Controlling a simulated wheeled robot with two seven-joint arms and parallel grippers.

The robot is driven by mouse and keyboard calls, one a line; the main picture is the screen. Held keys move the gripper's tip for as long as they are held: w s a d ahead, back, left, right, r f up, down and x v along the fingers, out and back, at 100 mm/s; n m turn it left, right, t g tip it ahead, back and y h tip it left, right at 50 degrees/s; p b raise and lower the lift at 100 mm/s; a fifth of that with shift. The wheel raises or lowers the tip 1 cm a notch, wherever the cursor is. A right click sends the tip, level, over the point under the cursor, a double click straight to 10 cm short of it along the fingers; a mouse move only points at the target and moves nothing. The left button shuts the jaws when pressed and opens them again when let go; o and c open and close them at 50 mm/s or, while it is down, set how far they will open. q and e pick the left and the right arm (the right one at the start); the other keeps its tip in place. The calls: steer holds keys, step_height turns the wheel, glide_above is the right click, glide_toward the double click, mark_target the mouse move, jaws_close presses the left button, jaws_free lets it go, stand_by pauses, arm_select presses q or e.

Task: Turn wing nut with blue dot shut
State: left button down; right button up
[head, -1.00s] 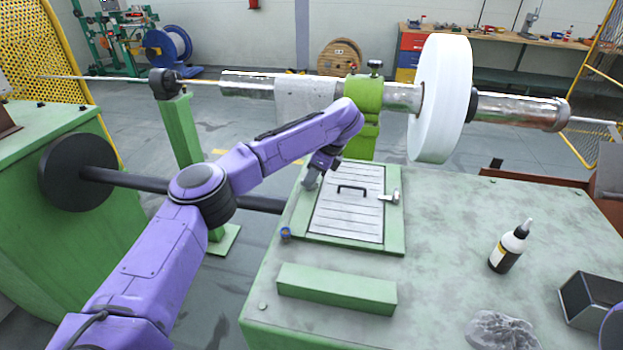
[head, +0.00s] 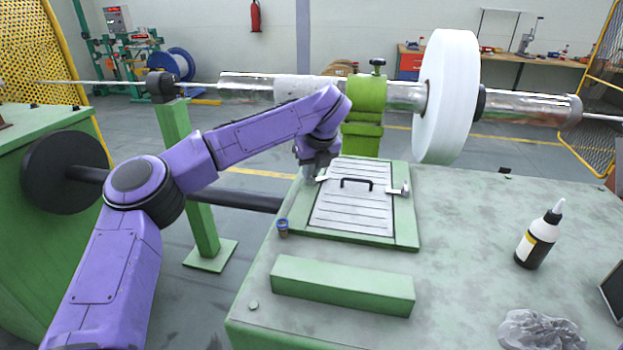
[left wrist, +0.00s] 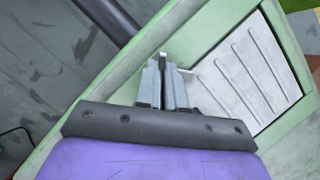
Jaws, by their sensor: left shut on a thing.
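The slatted hatch cover (head: 350,208) lies in a green frame on the machine table, with a black handle (head: 356,182) near its far edge. My left gripper (head: 318,172) is at the hatch's far left corner. It is shut on a small silver wing nut, whose metal shows at the fingertips in the left wrist view (left wrist: 163,58). The fingers hide most of it, and I cannot make out a blue dot on it. Another silver wing nut (head: 399,189) sits at the hatch's right edge. My right gripper is out of view.
A green bar (head: 342,287) lies in front. A bottle (head: 539,240) and crumpled clear plastic (head: 540,329) are at right. A green post with a shaft and white disc (head: 447,97) stands behind.

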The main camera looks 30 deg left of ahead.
arm_select(q)
steer(key=m, duration=0.2)
steer(key=m+h+b, duration=0.1)
steer(key=shift+s+f+m+t, duration=0.15)
steer(key=shift+f+m+t, duration=0.15)
steer(key=shift+t, duration=0.1)
steer(key=shift+m+t+h, duration=0.3)
steer(key=shift+m+h, duration=0.4)
steer(key=shift+m, duration=1.1)
steer(key=c, duration=1.2)
jaws_free()
steer(key=shift+r, duration=0.1)
steer(key=shift+c, duration=0.2)
steer(key=shift+a, duration=0.1)
steer(key=shift+r, duration=0.1)
